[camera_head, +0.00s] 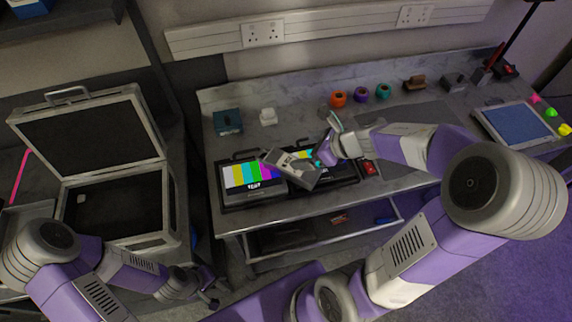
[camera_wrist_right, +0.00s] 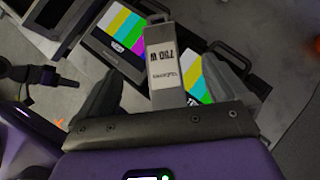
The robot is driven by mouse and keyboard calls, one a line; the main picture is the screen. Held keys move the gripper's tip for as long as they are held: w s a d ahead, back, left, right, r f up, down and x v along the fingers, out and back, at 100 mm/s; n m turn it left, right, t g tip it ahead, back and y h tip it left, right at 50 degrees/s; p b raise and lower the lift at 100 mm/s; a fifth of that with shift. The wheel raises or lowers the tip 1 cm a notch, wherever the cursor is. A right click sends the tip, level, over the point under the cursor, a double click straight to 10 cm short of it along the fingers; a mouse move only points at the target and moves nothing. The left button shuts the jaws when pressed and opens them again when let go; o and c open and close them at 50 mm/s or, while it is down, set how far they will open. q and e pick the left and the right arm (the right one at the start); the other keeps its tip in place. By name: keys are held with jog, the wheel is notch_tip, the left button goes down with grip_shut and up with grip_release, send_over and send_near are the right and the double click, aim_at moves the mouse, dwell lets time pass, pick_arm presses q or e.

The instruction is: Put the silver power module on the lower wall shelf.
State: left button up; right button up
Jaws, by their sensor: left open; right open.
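The silver power module (camera_head: 288,168) is a grey box lying at a slant over the two colour-bar monitors on the workbench. In the right wrist view the module (camera_wrist_right: 163,60), with a "750 W" label, lies between the fingers of my right gripper (camera_wrist_right: 168,88). The fingers are open, with gaps at both sides of it. In the head view my right gripper (camera_head: 322,158) is at the module's right end, its fingers partly hidden. My left gripper (camera_head: 210,292) is open and empty, low in front of the bench. A dark shelf (camera_head: 70,24) shows at the top left; I cannot tell whether it is the lower one.
Colour-bar monitors (camera_head: 250,192) lie under the module. An open case (camera_head: 150,150) stands at the left. Tape rolls (camera_head: 361,94), a teal box (camera_head: 228,121) and a blue-screened tablet (camera_head: 515,122) are on the bench. A blue box (camera_head: 30,8) occupies part of the shelf.

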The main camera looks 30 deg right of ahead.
notch_tip(320, 180, down, 5)
jog(key=b, duration=0.4)
jog(key=shift+w+f, duration=0.1)
jog(key=shift+f, duration=0.05)
jog(key=b+x, duration=0.2)
jog(key=x, duration=0.1)
jog(key=b+x, duration=0.2)
jog(key=x, duration=0.1)
jog(key=shift+a+f, duration=0.1)
jog(key=shift+f, duration=0.4)
jog(key=shift+w+a+f+b, duration=0.2)
jog(key=shift+w+b, duration=0.1)
jog(key=shift+b, duration=0.1)
pick_arm(q)
notch_tip(320, 180, down, 10)
jog(key=shift+r, duration=0.2)
pick_arm(e)
jog(key=shift+r, duration=0.1)
jog(key=c, duration=1.7)
notch_tip(320, 180, up, 8)
jog(key=p, duration=0.6)
jog(key=shift+r, duration=0.2)
jog(key=shift+r+p, duration=0.7)
jog(key=shift+r, duration=0.15)
pick_arm(q)
notch_tip(320, 180, up, 7)
jog(key=shift+r, duration=0.15)
